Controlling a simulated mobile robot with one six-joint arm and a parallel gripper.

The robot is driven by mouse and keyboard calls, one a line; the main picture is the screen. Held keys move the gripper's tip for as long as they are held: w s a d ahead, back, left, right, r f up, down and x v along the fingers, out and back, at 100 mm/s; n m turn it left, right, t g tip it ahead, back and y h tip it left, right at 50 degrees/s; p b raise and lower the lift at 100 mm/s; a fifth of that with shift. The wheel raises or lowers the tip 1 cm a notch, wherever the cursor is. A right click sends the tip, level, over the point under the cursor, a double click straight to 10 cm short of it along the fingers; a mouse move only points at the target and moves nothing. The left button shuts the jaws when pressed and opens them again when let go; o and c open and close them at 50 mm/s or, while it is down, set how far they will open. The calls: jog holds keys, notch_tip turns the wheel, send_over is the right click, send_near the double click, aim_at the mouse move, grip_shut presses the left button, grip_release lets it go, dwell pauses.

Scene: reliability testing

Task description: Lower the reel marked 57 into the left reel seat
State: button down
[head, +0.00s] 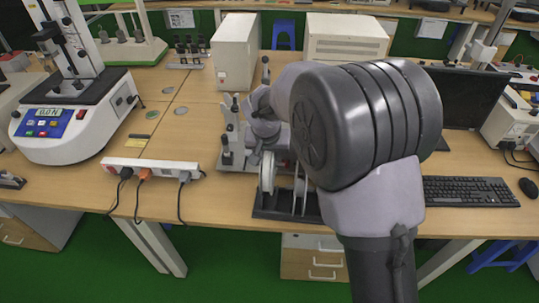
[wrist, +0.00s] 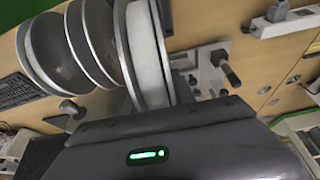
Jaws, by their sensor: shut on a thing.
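Several pale-rimmed reels stand side by side at the upper left of the wrist view. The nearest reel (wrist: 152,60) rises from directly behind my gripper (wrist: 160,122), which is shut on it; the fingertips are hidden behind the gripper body. No number is legible on any reel. In the head view a pale reel (head: 267,173) stands upright at the left end of a dark rack (head: 272,210) at the table's front edge. My arm covers the rack's right part, so the seats and the contact below the reel cannot be made out.
A power strip (head: 152,167) with plugged cables lies left of the rack. A grey fixture with upright posts (head: 232,140) stands just behind it. A force tester (head: 75,115) is at far left. A keyboard (head: 468,191) and mouse (head: 528,187) lie right.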

jog(key=shift+f+b, duration=2.5)
jog(key=shift+f, duration=0.3)
jog(key=shift+r, duration=0.2)
